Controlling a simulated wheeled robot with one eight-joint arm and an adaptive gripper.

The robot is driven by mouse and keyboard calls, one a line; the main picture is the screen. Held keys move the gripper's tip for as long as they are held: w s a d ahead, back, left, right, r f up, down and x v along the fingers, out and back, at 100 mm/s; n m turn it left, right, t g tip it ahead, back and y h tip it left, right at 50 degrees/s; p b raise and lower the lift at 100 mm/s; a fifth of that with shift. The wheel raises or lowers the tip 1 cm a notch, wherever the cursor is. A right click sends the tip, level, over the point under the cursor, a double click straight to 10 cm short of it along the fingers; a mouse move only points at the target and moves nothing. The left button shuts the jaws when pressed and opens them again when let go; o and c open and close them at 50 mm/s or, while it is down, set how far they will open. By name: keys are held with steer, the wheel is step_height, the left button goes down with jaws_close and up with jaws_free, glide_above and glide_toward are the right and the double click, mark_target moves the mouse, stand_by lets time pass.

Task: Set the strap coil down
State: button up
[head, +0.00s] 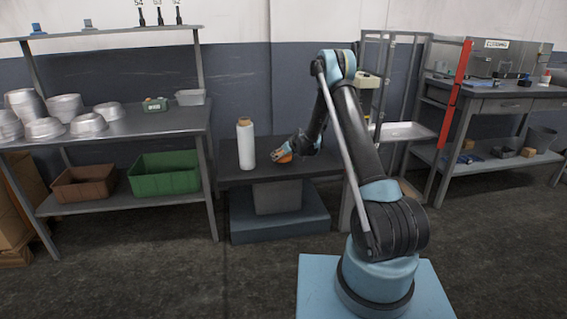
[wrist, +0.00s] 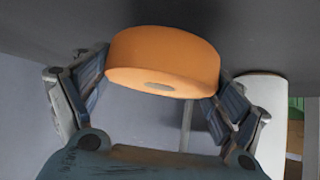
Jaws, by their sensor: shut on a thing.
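The strap coil is an orange disc with a hole at its centre. In the wrist view the strap coil (wrist: 165,58) sits between the two fingers of my gripper (wrist: 157,92), which is shut on its sides. In the head view the small orange coil (head: 284,156) shows at the end of my arm, with my gripper (head: 288,150) partly covering it. It is over or on the dark low table (head: 234,176), right of a white roll. I cannot tell whether the coil touches the table top.
The white wrapped roll (head: 246,146) stands upright close to the left of the coil. A left bench (head: 150,122) holds metal pans (head: 88,123), with a green crate (head: 165,173) and a brown crate (head: 84,186) below. A metal frame rack (head: 404,131) stands right of the low table.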

steer(key=shift+f, duration=1.65)
steer(key=o, duration=1)
steer(key=shift+o, duration=0.2)
